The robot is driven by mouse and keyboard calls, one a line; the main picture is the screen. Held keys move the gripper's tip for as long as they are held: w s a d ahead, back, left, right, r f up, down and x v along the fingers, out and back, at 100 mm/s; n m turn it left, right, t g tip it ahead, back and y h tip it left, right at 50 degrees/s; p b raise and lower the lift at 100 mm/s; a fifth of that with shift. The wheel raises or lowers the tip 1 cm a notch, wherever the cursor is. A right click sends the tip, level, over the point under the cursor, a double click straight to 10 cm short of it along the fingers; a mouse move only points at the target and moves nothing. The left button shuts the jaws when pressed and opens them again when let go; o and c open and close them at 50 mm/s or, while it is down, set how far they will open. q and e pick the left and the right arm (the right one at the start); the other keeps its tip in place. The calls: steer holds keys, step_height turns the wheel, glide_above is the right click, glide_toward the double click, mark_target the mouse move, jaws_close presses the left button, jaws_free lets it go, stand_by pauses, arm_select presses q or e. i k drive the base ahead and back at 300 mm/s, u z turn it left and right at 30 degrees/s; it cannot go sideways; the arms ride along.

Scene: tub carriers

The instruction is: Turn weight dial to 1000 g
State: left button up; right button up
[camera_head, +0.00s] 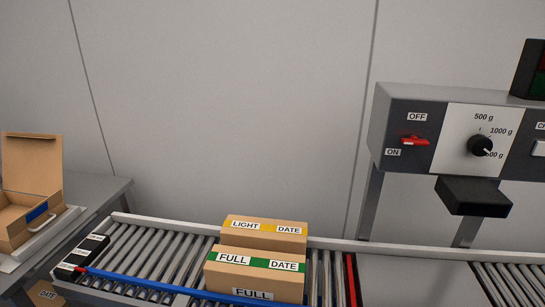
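The weight dial (480,146) is a round black knob on a pale plate (460,125) of the grey control box at the right. The labels 500 g, 1000 g and a third one partly covered by the knob run around its upper and right side. The white pointer mark on the knob appears to point to the lower right, towards the partly covered label, below 1000 g. Neither of my grippers shows in the head view, and nothing touches the dial.
A red switch (414,141) sits left of the dial, between OFF and ON labels. A black block (472,196) juts out below the box. Labelled cartons (254,275) stand on the roller conveyor (150,254). An open carton (32,178) stands at the left.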

mark_target(479, 145)
steer(key=z, duration=1.25)
